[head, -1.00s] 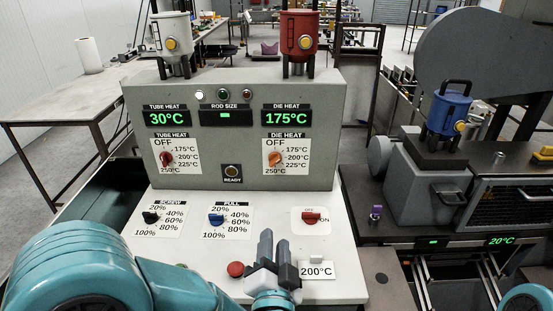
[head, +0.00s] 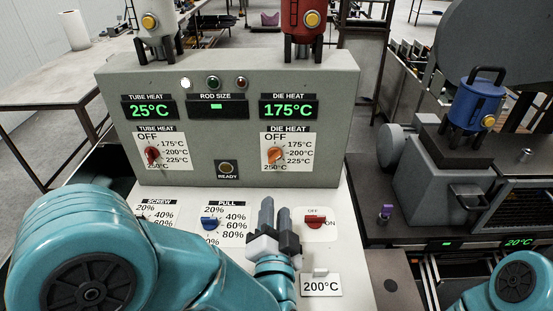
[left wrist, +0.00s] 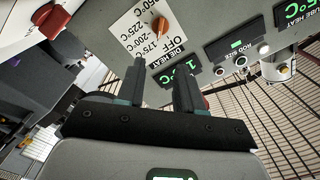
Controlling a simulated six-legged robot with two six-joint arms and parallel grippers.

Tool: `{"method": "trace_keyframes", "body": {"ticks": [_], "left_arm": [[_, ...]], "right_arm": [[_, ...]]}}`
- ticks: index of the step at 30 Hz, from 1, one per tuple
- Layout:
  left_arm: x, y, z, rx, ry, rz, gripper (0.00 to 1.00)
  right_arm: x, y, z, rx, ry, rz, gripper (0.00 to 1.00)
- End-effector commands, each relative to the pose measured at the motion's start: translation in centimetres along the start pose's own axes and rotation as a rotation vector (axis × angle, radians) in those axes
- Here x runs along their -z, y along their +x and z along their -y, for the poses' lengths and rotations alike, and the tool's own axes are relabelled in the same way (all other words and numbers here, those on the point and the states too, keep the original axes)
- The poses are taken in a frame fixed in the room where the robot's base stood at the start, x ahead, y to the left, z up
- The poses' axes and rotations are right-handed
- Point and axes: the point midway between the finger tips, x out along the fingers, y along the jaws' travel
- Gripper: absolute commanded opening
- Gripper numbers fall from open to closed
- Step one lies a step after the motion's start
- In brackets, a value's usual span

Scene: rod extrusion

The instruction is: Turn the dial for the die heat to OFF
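The die heat dial (head: 274,155) is an orange knob on a white scale plate marked OFF, 175, 200, 225 and 250°C, on the upright grey panel. Its exact pointing is hard to tell. The green die heat display (head: 289,107) above it reads 175°C. My left gripper (head: 275,208) is open and empty, below the dial in the head view and apart from it. In the left wrist view the dial (left wrist: 160,28) shows upside down beyond the two spread fingers (left wrist: 158,78). My right gripper is not in view.
The red tube heat dial (head: 152,155) is left of the die heat dial, and the READY button (head: 226,168) is between them. Below are a blue pull dial (head: 210,223) and a red switch (head: 314,222). A red hopper (head: 303,30) stands on the panel's top.

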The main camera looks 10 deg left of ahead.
Motion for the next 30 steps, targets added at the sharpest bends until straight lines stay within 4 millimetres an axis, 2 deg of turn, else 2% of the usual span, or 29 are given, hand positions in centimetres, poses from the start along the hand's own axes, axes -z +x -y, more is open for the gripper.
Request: {"method": "trace_keyframes", "body": {"ticks": [5,12,18,24,30], "left_arm": [[0.1,3.0,0.2,0.002,0.0,0.005,0.36],[0.1,8.7,0.2,0.002,-0.001,0.003,0.36],[0.0,12.8,0.2,0.002,0.001,0.002,0.36],[0.0,15.1,0.0,-0.001,0.001,0.001,0.36],[-0.1,15.6,0.0,0.0,0.0,0.0,0.36]], "right_arm": [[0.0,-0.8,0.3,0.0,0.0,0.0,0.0],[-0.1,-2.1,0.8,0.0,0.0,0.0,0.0],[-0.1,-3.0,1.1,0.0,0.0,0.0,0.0],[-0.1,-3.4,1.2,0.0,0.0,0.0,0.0],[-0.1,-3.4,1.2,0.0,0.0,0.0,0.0]]}}
